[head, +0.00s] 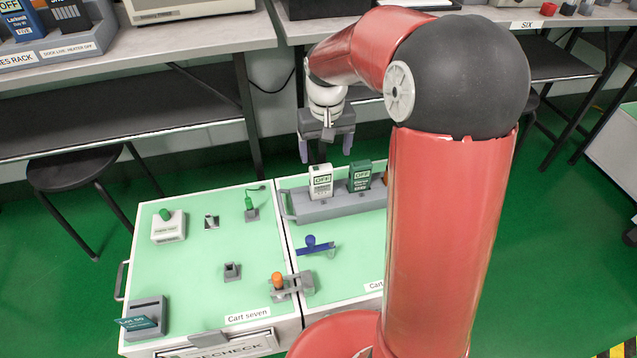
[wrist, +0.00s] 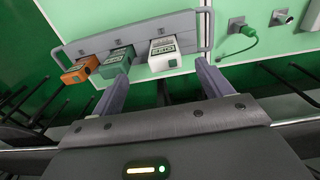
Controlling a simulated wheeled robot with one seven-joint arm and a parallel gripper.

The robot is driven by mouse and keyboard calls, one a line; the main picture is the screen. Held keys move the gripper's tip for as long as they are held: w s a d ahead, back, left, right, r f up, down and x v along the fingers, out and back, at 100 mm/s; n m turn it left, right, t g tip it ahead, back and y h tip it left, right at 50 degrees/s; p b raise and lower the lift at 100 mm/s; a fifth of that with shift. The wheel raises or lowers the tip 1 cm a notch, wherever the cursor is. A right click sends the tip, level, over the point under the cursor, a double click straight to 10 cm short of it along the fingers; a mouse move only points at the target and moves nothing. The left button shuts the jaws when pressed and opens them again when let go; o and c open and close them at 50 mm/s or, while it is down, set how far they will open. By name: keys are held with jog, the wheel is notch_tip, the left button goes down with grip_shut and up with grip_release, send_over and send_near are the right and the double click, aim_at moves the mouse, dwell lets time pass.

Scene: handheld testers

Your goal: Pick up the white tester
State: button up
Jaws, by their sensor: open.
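The white tester (head: 320,183) stands upright at the left end of a grey rack (head: 335,209) on the right-hand cart. My gripper (head: 325,152) is open and empty, above and behind the white tester, apart from it. In the wrist view the white tester (wrist: 165,60) shows between the fingertips of my gripper (wrist: 161,72), nearer the right finger. The green tester (head: 360,177) stands beside the white one; in the wrist view it (wrist: 115,65) is close to the left finger's line. An orange tester (wrist: 79,71) is mostly hidden behind my arm in the head view.
The left cart top (head: 190,275) holds a white box with a green knob (head: 168,226), a green plug (head: 250,206) and a grey slotted box (head: 147,316). A blue-handled part (head: 315,246) lies in front of the rack. Workbenches (head: 130,52) stand behind.

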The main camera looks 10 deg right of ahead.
aim_at(321, 168)
jog(key=shift+g, duration=0.3)
jog(key=f, duration=0.3)
jog(key=w+f, duration=0.1)
jog(key=f, duration=0.3)
jog(key=w+f+b, duration=0.1)
jog(key=f, duration=0.2)
jog(key=shift+w+a+f, duration=0.2)
jog(key=shift+f, duration=0.1)
jog(key=c, duration=1.2)
